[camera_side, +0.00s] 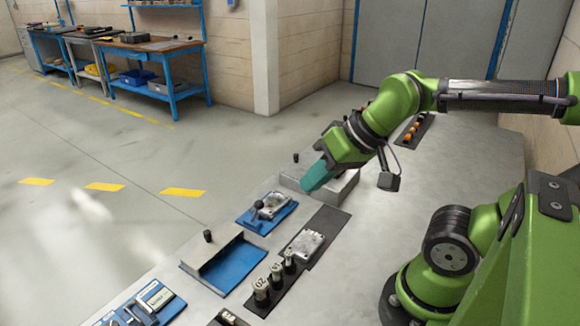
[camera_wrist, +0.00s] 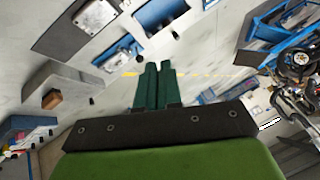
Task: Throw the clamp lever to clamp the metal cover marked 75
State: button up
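My gripper (camera_side: 316,178) has teal fingers and hangs above the bench, tilted down and left, over a grey open box. Another silver cover (camera_side: 307,243) lies on a dark mat, also seen in the wrist view (camera_wrist: 97,15). No 75 marking is readable.
The grey box (camera_side: 338,189) is close under my fingers, with a black knob (camera_side: 296,157) behind it. An empty blue fixture (camera_side: 235,262) and several numbered cylinders (camera_side: 262,291) stand nearer the camera. Dark mat (camera_side: 325,222) has bare room around its cover.

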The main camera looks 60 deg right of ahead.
aim_at(260, 202)
jog(key=shift+o, duration=1.2)
jog(key=shift+w, duration=0.1)
jog(key=o, duration=0.5)
jog(key=w+f, duration=0.1)
jog(key=w, duration=0.1)
jog(key=w+g, duration=0.1)
jog(key=w, duration=0.1)
jog(key=w+d+f+g+h, duration=0.1)
jog(key=w, duration=0.1)
jog(key=shift+w+f+n, duration=0.3)
jog(key=shift+w+n, duration=0.05)
jog(key=shift+n, duration=0.05)
jog(key=shift+o, duration=0.2)
jog(key=w+d+h, duration=0.2)
jog(key=w+d, duration=0.1)
jog(key=w, duration=0.2)
jog(key=x, duration=1.6)
jog(key=shift+s+d+f, duration=0.15)
jog(key=shift+d+f, duration=0.05)
jog(key=shift+f, duration=0.15)
jog(key=shift+c, duration=0.5)
grip_shut()
